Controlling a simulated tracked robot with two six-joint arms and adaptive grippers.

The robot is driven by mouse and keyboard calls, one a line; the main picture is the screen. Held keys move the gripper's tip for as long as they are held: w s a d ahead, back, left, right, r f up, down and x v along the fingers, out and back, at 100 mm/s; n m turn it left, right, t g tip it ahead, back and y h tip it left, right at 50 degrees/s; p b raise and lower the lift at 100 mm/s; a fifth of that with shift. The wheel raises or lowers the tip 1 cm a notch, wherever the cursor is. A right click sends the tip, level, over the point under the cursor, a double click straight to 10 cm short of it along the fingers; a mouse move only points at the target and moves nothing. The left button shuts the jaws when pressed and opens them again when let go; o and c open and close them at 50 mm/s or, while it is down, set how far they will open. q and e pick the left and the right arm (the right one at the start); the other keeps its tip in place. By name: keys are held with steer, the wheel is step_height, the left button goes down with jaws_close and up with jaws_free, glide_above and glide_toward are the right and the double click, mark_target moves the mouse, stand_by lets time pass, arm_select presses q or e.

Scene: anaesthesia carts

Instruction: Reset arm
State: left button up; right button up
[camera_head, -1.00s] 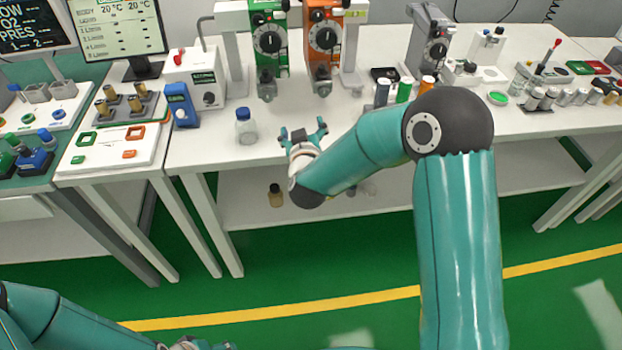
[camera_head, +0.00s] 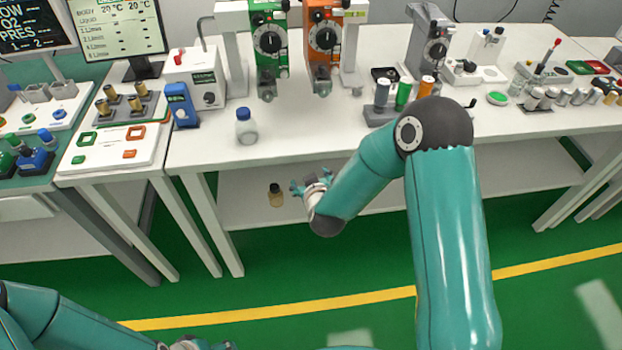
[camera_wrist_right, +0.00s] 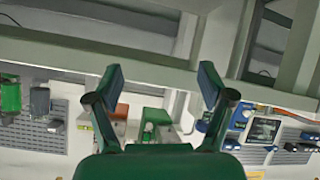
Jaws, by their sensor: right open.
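My right gripper (camera_head: 311,184) is in front of the white table's front edge in the head view, a little below the tabletop. Its fingers are apart with nothing between them. The right wrist view shows the same open gripper (camera_wrist_right: 163,88) with the underside of table frames beyond it. My left arm (camera_head: 75,318) lies low at the bottom left of the head view. Its gripper (camera_head: 195,345) is cut off by the bottom edge, so its fingers cannot be judged.
A white bottle with a blue cap (camera_head: 246,126) stands near the front of the white table (camera_head: 310,130). Green (camera_head: 268,40) and orange (camera_head: 325,40) vaporizers stand behind. A small brown bottle (camera_head: 275,195) is on the lower shelf. The green floor (camera_head: 290,270) in front is clear.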

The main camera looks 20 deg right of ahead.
stand_by(0.4)
steer(key=s+a+f+g+y, duration=0.3)
steer(key=s+f+g, duration=0.1)
steer(key=s+f, duration=0.7)
steer(key=s+a+f+m+g+y, duration=0.1)
steer(key=s+a+f+g+y, duration=0.1)
steer(key=s, duration=0.6)
steer(key=s+a+f+m+g+y, duration=0.1)
steer(key=s+a+f+g, duration=0.1)
steer(key=s+a+g, duration=0.2)
steer(key=s+a, duration=0.2)
steer(key=s, duration=0.2)
steer(key=shift+s+f+m+g+y, duration=0.3)
steer(key=shift+s+f+g+y, duration=0.1)
stand_by(2.9)
